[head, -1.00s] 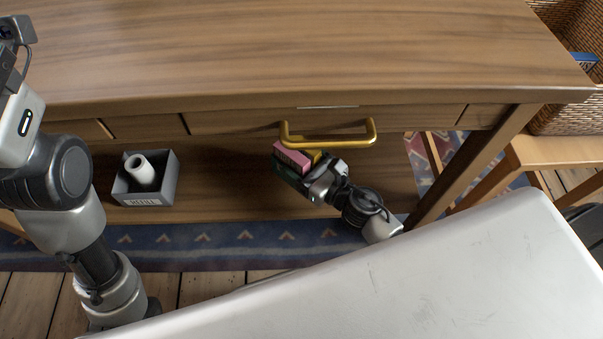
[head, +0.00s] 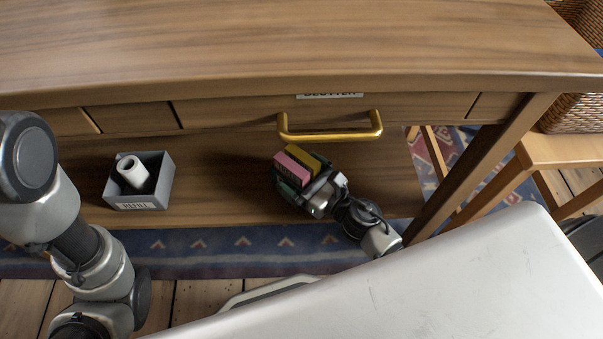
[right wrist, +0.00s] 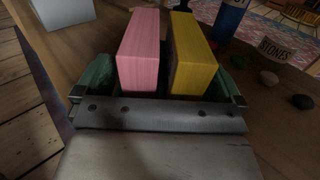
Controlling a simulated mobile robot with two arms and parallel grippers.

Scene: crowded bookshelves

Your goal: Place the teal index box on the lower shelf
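In the right wrist view the pink block (right wrist: 142,58) and yellow block (right wrist: 192,58) stand side by side, with dark green parts at either side.
A grey bin (head: 139,203) marked REFILL, with a white roll (head: 132,171), stands on the shelf's left. The drawer's brass handle (head: 330,135) juts out above. A blue cylinder (right wrist: 229,18) and several stones (right wrist: 268,77) appear at right in the wrist view.

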